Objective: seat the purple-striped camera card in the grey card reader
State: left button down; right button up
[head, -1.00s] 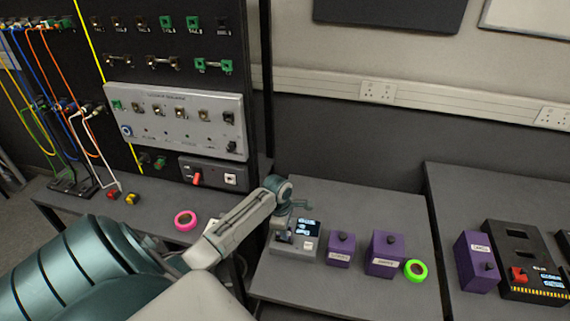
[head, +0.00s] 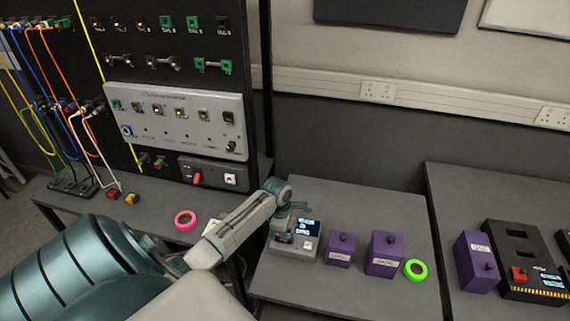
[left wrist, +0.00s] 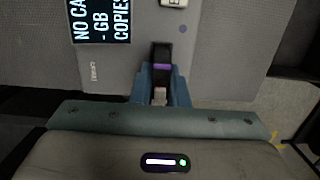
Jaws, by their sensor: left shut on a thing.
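The grey card reader (head: 293,250) stands on the middle bench; its dark screen (head: 305,228) has pale text. My left gripper (left wrist: 161,75) is shut on the dark camera card (left wrist: 162,53), whose purple stripe shows between the blue fingers. The card is over or at the reader's face; how deep it sits I cannot tell. In the head view the wrist hides most of the gripper above the reader. My right gripper is not in view.
Two purple boxes (head: 340,249) (head: 384,254) and a green tape roll (head: 415,270) stand right of the reader. A pink tape roll (head: 186,220) lies on the left bench below the panel rack (head: 178,118). A black device (head: 528,262) is at far right.

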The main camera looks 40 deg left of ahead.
pick_arm(q)
jog(key=shift+f, duration=0.1)
dwell(0.3)
jog(key=c, duration=1)
grip_release()
jog(key=shift+r, duration=3.75)
